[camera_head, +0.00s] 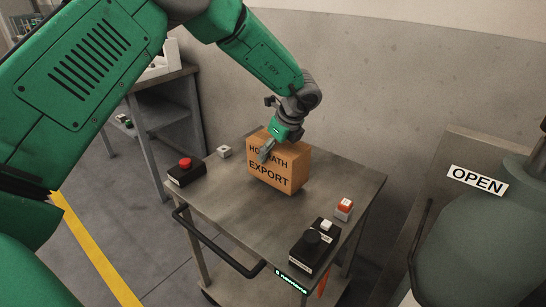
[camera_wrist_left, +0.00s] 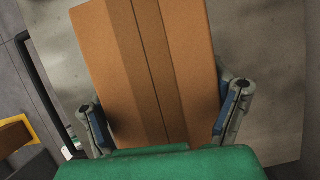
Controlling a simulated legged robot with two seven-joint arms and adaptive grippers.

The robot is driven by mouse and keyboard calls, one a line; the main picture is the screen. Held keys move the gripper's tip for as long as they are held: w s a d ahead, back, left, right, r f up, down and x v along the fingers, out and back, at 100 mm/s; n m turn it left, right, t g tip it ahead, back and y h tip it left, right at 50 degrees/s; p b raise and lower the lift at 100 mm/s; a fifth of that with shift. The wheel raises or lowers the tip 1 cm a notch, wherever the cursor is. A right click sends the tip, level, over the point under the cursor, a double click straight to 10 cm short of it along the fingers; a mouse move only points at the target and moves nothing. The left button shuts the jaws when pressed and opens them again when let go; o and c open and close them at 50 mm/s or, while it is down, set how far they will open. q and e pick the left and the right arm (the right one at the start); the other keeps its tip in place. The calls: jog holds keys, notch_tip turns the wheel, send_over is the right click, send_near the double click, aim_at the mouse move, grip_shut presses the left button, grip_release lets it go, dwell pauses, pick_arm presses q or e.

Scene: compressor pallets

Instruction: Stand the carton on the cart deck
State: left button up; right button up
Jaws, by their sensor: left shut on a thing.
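An orange-brown carton (camera_head: 285,171) with black lettering that includes "EXPORT" stands upright over the back middle of the grey cart deck (camera_head: 228,195). It looks level; I cannot tell for sure whether its base touches the deck. My left gripper (camera_head: 272,143) comes down on the carton from above, and one finger covers part of the upper lettering. In the left wrist view, the carton (camera_wrist_left: 190,60) fills the space between the blue pads of my left gripper (camera_wrist_left: 160,118), which is shut on it. My right gripper is not in view.
On the deck are a black box with a red button (camera_head: 186,173), a small white block (camera_head: 224,151), a red-and-white block (camera_head: 344,208) and a black device (camera_head: 312,251) at the front right. A wall stands behind. An "OPEN" sign (camera_head: 478,180) and grey-green tank are at right.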

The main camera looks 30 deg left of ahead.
pick_arm(q)
jog(key=shift+d+f, duration=0.25)
jog(key=shift+f, duration=0.55)
jog(key=shift+a, duration=0.15)
jog(key=o, duration=1.4)
jog(key=shift+a+f, duration=0.1)
jog(key=shift+a, duration=0.25)
jog(key=shift+o, duration=1.4)
jog(key=shift+a+f, duration=0.1)
jog(key=shift+a, duration=0.2)
jog(key=shift+a+f, duration=0.1)
jog(key=shift+a, duration=0.15)
jog(key=shift+d, duration=0.2)
jog(key=v, duration=0.4)
jog(key=shift+d+r, duration=0.2)
jog(key=shift+d, duration=0.35)
jog(key=v, duration=0.2)
jog(key=p+v, duration=0.1)
jog(key=v, duration=0.3)
jog(key=shift+a+r, duration=0.15)
jog(key=shift+a, duration=0.25)
jog(key=shift+s+r, duration=0.1)
jog(key=shift+r, duration=0.45)
jog(key=shift+d+r, duration=0.25)
jog(key=shift+d, duration=0.45)
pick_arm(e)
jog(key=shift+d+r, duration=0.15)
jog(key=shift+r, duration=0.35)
